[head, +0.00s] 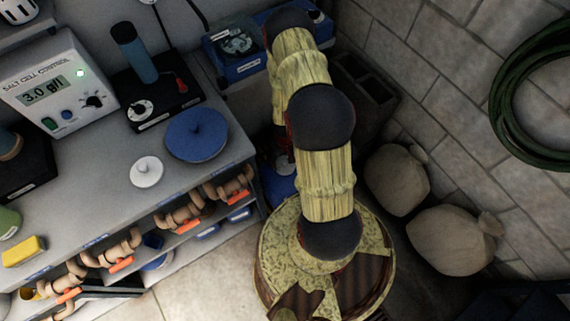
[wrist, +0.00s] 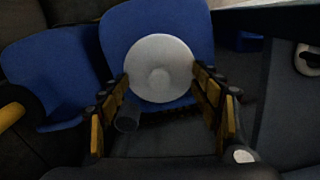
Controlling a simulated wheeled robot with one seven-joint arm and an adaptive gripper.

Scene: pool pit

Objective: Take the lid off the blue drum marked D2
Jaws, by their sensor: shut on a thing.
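In the wrist view, a round white lid (wrist: 160,50) with a central knob lies between the two fingers of my gripper (wrist: 160,88). The fingers are shut on it at its left and right edges. A blue surface (wrist: 150,22) shows directly behind the lid; I cannot tell whether the lid touches it. A second blue shape (wrist: 50,70) is to its left. No D2 mark is readable. In the head view my arm covers the gripper and lid; a blue patch (head: 283,186) shows low beside the arm.
The bench at left holds a blue lid (head: 196,134), a small white lid (head: 147,172), a salt cell control box (head: 58,85) and a yellow block (head: 24,251). Valves with orange handles line its front. Sacks (head: 450,240) and a stone wall are at right.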

